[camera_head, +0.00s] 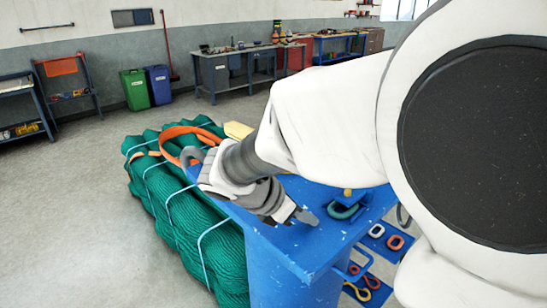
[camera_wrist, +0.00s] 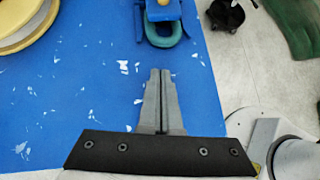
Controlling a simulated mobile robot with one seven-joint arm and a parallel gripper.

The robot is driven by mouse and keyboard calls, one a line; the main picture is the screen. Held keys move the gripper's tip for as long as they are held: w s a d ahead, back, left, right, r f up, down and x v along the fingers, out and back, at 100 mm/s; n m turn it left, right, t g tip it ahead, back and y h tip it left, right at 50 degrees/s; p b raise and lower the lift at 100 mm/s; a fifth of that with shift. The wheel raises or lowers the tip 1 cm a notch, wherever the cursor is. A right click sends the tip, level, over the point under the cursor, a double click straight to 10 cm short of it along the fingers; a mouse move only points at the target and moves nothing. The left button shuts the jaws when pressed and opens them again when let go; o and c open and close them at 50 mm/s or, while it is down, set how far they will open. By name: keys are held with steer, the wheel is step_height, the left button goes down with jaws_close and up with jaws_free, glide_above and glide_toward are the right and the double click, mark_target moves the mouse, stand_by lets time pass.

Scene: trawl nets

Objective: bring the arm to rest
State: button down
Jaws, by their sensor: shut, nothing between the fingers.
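My gripper (camera_head: 305,217) is over the blue worktop (camera_head: 310,245) in the head view, at the end of my white arm. In the wrist view its two fingers (camera_wrist: 160,72) are together with nothing between them. Beyond the fingertips, a green shackle-like link (camera_wrist: 163,38) sits at a blue fitting (camera_wrist: 163,10). The link also shows in the head view (camera_head: 343,211), just right of my gripper and apart from it. My arm covers much of the worktop in the head view.
A bundled green net (camera_head: 180,205) with an orange strap (camera_head: 172,134) lies left of the worktop. Coloured links (camera_head: 395,242) rest on blue plates at lower right. A yellow-rimmed round thing (camera_wrist: 25,25) is at upper left in the wrist view. The left floor is clear.

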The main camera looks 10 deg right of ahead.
steer(key=v, duration=0.8)
steer(key=shift+a+r, duration=0.25)
steer(key=shift+a, duration=0.05)
steer(key=shift+s+a+r, duration=0.2)
steer(key=shift+a+r, duration=0.05)
steer(key=shift+r, duration=0.05)
steer(key=shift+s+r, duration=0.1)
steer(key=s+d+m+y, duration=0.1)
steer(key=m, duration=0.1)
steer(key=s+d+m+y, duration=0.1)
steer(key=s+d+m, duration=0.1)
steer(key=m, duration=0.1)
steer(key=s+d+m+g+y, duration=0.1)
steer(key=s+d+m, duration=0.1)
steer(key=shift+d+f, duration=0.25)
steer(key=shift+f, duration=0.05)
steer(key=s+d+m+t+y, duration=0.1)
steer(key=s+m+y, duration=0.1)
steer(key=m, duration=0.6)
steer(key=s+d+f+m+t+y, duration=0.1)
steer(key=s+m+t+y, duration=0.1)
steer(key=s+m, duration=0.3)
steer(key=m+y, duration=0.1)
steer(key=m, duration=0.1)
steer(key=shift+d+m, duration=0.25)
steer(key=shift+m, duration=0.15)
